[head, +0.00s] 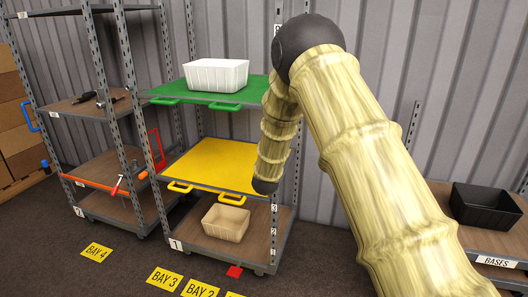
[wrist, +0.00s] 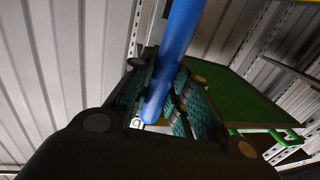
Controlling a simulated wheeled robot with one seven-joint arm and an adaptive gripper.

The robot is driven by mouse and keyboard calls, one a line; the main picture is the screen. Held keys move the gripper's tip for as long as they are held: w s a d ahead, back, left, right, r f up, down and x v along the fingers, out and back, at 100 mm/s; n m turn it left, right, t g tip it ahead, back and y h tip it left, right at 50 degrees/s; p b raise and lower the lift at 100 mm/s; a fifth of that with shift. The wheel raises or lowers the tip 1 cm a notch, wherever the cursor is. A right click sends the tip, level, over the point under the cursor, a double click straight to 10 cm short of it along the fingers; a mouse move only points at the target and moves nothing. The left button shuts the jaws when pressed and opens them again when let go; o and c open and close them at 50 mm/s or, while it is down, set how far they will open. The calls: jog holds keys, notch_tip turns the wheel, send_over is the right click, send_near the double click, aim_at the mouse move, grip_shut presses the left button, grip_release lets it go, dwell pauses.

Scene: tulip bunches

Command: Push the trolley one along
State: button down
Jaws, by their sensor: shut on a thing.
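The trolley marked 1 (head: 176,244) is a grey-post rack with a green shelf (head: 165,96), a yellow shelf (head: 205,163) and a brown bottom deck. The green shelf also shows at right in the wrist view (wrist: 240,105). In the wrist view my gripper (wrist: 160,100) is shut on a blue bar (wrist: 182,35), beside the green shelf. The bar runs between the teal-padded fingers. In the head view my arm covers part of the trolley's right side, and the gripper and the blue bar are hidden.
The trolley marked 2 (head: 80,212) stands close at left, with a red handle (head: 155,149) facing trolley 1. Floor labels BAY 4 (head: 96,252), BAY 3 (head: 165,279) and BAY 2 (head: 200,289) lie in front. A black crate (head: 484,207) sits at right. A ribbed wall is behind.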

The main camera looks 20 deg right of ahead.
jog(key=shift+w+a, duration=0.2)
jog(key=shift+a, duration=0.05)
jog(key=c, duration=1.3)
grip_release()
jog(key=shift+s, duration=0.1)
jog(key=v, duration=1.1)
jog(key=shift+s+a, duration=0.15)
jog(key=shift+s, duration=0.2)
